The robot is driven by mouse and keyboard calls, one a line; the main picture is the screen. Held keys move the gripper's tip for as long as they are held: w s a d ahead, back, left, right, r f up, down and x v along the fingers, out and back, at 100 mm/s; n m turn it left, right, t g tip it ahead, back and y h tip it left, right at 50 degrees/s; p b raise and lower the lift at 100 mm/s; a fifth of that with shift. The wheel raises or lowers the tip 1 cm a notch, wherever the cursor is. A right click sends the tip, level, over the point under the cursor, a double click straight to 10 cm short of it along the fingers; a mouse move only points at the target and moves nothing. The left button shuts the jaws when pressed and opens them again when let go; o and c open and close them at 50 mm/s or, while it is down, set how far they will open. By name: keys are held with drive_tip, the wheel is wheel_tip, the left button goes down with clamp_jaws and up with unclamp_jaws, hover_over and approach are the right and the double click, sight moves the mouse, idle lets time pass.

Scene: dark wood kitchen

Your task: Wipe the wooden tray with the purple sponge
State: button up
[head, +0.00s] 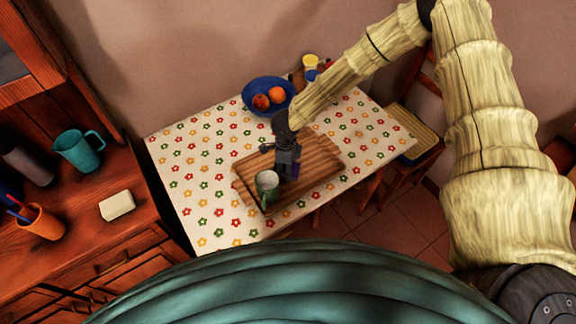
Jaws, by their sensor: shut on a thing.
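The wooden tray (318,155) lies on the table with the flowered cloth. My gripper (288,172) is over the middle of the tray, pointing down. It is shut on the purple sponge (295,169), which shows as a small dark purple patch at the fingers. The fingers hide most of the sponge. I cannot tell whether the sponge touches the tray. A green mug (267,189) stands upright on the front left part of the tray, close beside my gripper.
A blue bowl (251,95) with orange fruit stands behind the tray, near yellow and blue items (311,62). The table's left side is clear. A chair (420,145) stands at right. The left counter holds a teal pitcher (78,150), an orange cup (42,222) and a pale block (117,205).

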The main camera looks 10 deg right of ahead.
sight(301, 160)
drive_tip(key=shift+w+d+r+p, duration=0.1)
drive_tip(key=shift+w+d+p, duration=0.2)
drive_tip(key=shift+d, duration=0.35)
drive_tip(key=shift+w+d+r+p, duration=0.1)
drive_tip(key=shift+w+d+p, duration=0.15)
drive_tip(key=shift+d, duration=0.4)
drive_tip(key=shift+w+d+f+p, duration=0.15)
drive_tip(key=shift+w+d+p, duration=0.1)
drive_tip(key=shift+d, duration=0.55)
drive_tip(key=shift+w+d+f+p, duration=0.1)
drive_tip(key=shift+w+d, duration=0.15)
drive_tip(key=shift+d, duration=0.55)
drive_tip(key=shift+r, duration=0.1)
drive_tip(key=shift+r+p, duration=1.95)
drive_tip(key=shift+r, duration=0.95)
drive_tip(key=shift+r, duration=0.15)
